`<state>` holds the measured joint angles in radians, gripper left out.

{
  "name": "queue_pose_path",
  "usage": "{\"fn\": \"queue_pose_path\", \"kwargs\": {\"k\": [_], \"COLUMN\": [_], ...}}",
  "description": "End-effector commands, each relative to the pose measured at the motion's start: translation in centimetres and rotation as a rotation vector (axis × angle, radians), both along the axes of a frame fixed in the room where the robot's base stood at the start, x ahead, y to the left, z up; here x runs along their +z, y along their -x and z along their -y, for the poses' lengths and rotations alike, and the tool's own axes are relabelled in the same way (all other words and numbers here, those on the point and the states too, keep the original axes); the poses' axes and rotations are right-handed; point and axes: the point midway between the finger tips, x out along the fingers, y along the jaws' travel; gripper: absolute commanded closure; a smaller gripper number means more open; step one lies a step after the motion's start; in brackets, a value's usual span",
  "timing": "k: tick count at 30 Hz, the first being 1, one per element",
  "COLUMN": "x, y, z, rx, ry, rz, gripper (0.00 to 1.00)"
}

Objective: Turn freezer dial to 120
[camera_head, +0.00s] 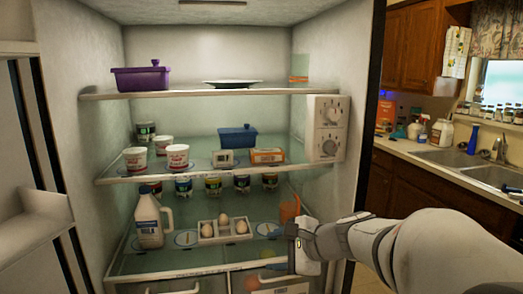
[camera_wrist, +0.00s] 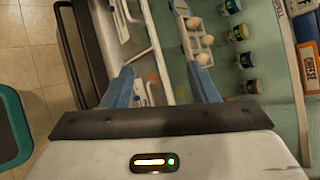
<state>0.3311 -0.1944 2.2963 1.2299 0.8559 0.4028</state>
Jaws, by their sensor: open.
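A white control panel (camera_head: 327,128) is on the right inner wall of the open fridge, between the top and middle shelves. It carries an upper dial (camera_head: 331,110) and a lower dial (camera_head: 331,147). Their labels are too small to read, so I cannot tell which is the freezer dial. My gripper (camera_head: 271,248) is low at the fridge front, below and left of the panel, near the egg tray's shelf. In the wrist view its blue fingers (camera_wrist: 163,82) are apart with nothing held between them. The panel is not recognisable in the wrist view.
The egg tray (camera_head: 226,238), milk jug (camera_head: 149,220) and an orange item (camera_head: 289,208) stand on the lower shelf. An orange box (camera_head: 267,156) is on the middle shelf, left of the panel. The space directly in front of the panel looks clear. A sink (camera_head: 470,167) is at right.

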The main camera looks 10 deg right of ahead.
Motion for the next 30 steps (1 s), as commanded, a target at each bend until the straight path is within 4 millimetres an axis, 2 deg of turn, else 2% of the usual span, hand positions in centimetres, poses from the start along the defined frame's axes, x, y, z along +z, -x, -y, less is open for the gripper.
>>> {"fn": "queue_pose_path", "kwargs": {"k": [1, 5, 6, 9, 12, 15, 20, 30], "x": [2.9, 8.3, 9.7, 12.8, 14.8, 16.0, 16.6, 16.6], "y": [-2.0, -6.2, -7.1, -8.9, -9.8, -10.1, -10.8, -16.0], "z": [1.8, 6.9, 8.8, 13.2, 17.0, 19.5, 21.0, 20.7], "rx": [-0.118, -0.402, -0.481, -0.643, -0.761, -0.831, -0.872, -0.87], "ry": [-0.119, -0.44, -0.534, -0.748, -0.912, -1.021, -1.09, -1.091], "rz": [0.007, 0.044, 0.058, 0.098, 0.137, 0.165, 0.183, 0.181], "gripper": [0.46, 0.46, 0.46, 0.46, 0.46, 0.46, 0.46, 0.46]}}
